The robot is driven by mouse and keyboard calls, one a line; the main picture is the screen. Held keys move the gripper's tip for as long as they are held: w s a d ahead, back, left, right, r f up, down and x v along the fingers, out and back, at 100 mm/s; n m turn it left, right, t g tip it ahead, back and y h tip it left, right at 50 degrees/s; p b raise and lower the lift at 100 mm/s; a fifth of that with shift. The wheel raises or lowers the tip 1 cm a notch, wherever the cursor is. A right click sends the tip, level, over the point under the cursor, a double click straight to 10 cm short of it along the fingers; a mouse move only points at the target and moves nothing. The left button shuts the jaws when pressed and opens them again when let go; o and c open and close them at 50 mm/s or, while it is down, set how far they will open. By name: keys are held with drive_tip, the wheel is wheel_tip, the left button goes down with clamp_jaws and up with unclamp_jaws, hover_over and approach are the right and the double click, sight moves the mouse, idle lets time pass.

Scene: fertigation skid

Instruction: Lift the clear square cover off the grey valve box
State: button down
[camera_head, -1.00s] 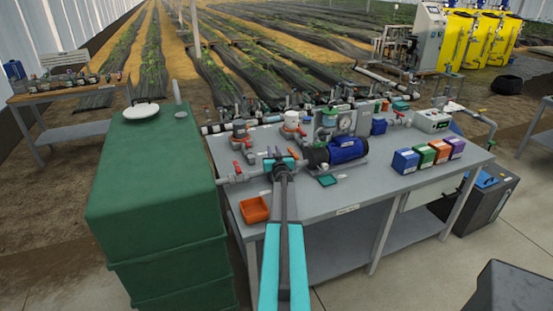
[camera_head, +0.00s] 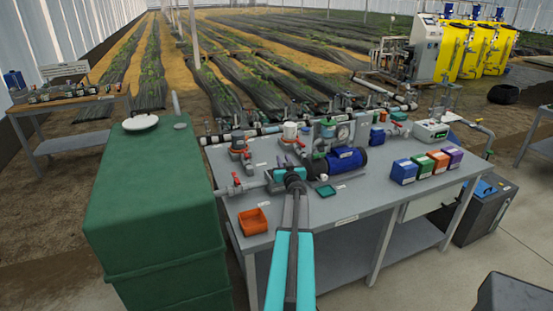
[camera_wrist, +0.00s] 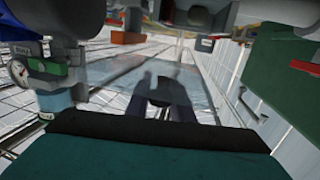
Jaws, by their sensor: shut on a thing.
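In the wrist view my gripper's dark fingers (camera_wrist: 168,80) are close together on a clear, see-through pane, which I take to be the square cover (camera_wrist: 120,68). I cannot make out the cover there. I cannot clearly pick out the grey valve box in either view.
A tall green tank (camera_head: 150,190) stands close on the left. A gauge (camera_wrist: 18,71) also shows in the wrist view.

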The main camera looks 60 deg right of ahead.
drive_tip(key=s, duration=0.2)
drive_tip(key=s+a, duration=0.1)
drive_tip(key=s, duration=0.2)
drive_tip(key=s+a, duration=0.1)
drive_tip(key=s, duration=0.2)
drive_tip(key=shift+s+a+r, duration=0.15)
drive_tip(key=shift+s+r, duration=0.05)
drive_tip(key=shift+r, duration=0.2)
